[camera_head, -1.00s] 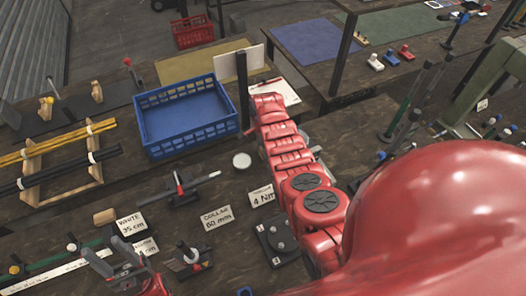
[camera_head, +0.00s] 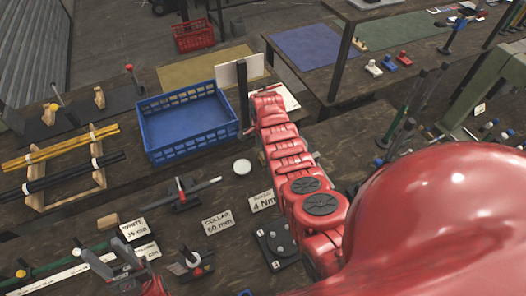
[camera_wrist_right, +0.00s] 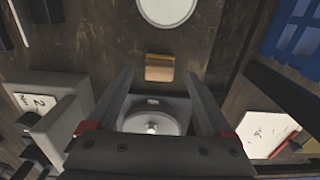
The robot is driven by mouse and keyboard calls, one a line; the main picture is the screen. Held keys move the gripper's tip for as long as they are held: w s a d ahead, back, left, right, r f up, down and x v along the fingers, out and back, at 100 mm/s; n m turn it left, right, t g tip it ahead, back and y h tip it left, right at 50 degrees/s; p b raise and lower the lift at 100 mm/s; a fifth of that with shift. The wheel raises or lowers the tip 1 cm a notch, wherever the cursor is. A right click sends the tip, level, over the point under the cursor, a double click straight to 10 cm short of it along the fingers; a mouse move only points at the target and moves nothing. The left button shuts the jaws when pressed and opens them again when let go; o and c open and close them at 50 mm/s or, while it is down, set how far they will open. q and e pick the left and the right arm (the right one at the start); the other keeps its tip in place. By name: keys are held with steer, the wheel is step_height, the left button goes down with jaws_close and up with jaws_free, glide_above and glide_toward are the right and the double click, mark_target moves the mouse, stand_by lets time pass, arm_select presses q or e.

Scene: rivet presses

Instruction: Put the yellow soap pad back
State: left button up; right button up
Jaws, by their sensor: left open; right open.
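A small tan-yellow block (camera_wrist_right: 160,68), which looks like the soap pad, lies on the dark bench in the right wrist view. It is between a round white disc (camera_wrist_right: 166,8) and a grey device with a round top (camera_wrist_right: 152,122). My right gripper (camera_wrist_right: 158,74) is open and empty, its fingertips on either side of the block in the picture; the height gap cannot be told. In the head view my red right arm hides this gripper and the block. My left gripper (camera_head: 99,250) is open and empty at the lower left, above the bench.
A blue crate (camera_head: 196,148) stands on the bench, left of my right arm. A rod rack (camera_head: 67,200), a clamp-like tool (camera_head: 184,193) and label cards (camera_head: 217,222) occupy the bench's left and middle. A dark post (camera_head: 243,95) rises beside the crate.

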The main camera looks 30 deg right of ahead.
mark_target(263, 155)
step_height(263, 155, up, 8)
steer(key=p, duration=0.4)
steer(key=shift+r, duration=0.25)
